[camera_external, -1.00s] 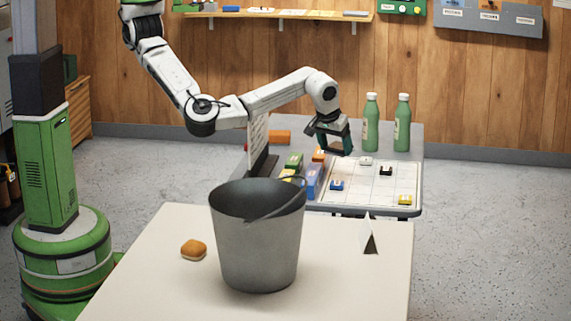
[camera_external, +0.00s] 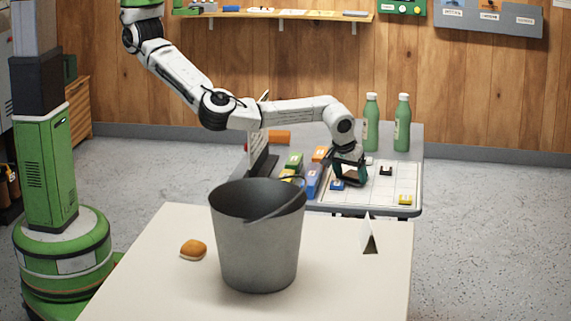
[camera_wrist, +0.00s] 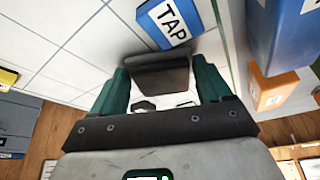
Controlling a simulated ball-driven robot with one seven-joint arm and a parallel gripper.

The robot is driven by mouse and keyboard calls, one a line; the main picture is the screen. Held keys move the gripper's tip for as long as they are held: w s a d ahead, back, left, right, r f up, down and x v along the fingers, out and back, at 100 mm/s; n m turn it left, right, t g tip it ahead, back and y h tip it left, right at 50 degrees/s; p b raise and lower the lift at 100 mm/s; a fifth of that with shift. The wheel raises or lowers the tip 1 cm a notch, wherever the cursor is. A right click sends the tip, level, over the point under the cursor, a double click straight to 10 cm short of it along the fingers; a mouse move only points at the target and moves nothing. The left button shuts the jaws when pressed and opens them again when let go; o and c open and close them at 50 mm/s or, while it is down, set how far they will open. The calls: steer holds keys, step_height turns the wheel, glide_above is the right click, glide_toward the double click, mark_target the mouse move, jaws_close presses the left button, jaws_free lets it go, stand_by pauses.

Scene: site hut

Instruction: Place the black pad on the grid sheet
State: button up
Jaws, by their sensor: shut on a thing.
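My gripper (camera_external: 350,177) is low over the left part of the white grid sheet (camera_external: 399,185), just beside a small blue piece (camera_external: 337,186). In the wrist view its green fingers (camera_wrist: 161,86) are shut on the black pad (camera_wrist: 160,75), a dark block between the tips. The grid sheet also shows in the wrist view (camera_wrist: 50,30), with dark lines dividing it into cells. The blue piece, labelled "TAP…" (camera_wrist: 172,22), lies close beyond the pad. I cannot tell whether the pad touches the sheet. The arm hides the pad in the external view.
A black piece (camera_external: 385,171) and a yellow piece (camera_external: 405,200) sit on the sheet. Coloured boxes (camera_external: 313,178) stand left of it, two green bottles (camera_external: 371,122) behind. A grey bucket (camera_external: 258,245) stands on the front table (camera_external: 170,285). Several right-hand cells look clear.

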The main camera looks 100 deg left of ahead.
steer(key=shift+f, duration=0.15)
steer(key=o, duration=1)
steer(key=v, duration=1.2)
steer(key=shift+p, duration=0.35)
